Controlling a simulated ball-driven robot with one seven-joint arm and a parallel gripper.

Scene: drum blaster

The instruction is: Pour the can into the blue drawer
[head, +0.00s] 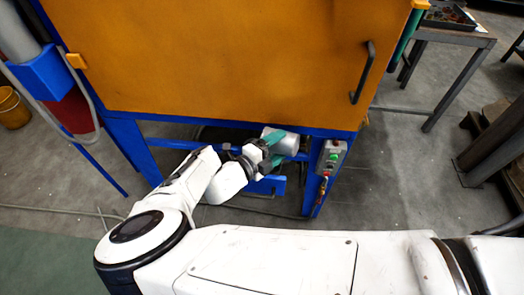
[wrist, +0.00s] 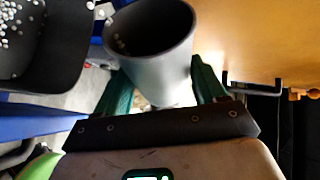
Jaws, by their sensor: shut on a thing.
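My gripper (head: 273,147), with teal fingers, is shut on a grey cylindrical can (head: 287,144) under the orange cabinet. In the wrist view the can (wrist: 155,62) is tilted, its open mouth toward the top left, with a few white pellets in its dark inside. The green fingers of my gripper (wrist: 160,88) flank it. Left of it is a dark container (wrist: 55,75) holding many white pellets, with a blue panel (wrist: 35,127) below it; I cannot tell whether this is the drawer's inside. A blue drawer-like part (head: 268,186) shows below my gripper, partly hidden by my arm.
The orange cabinet door (head: 220,60) with a dark handle (head: 364,72) stands just above my gripper. A control box (head: 330,157) is on the blue leg to the right. Loose white pellets (wrist: 107,65) show between can and container. A table (head: 445,40) stands back right.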

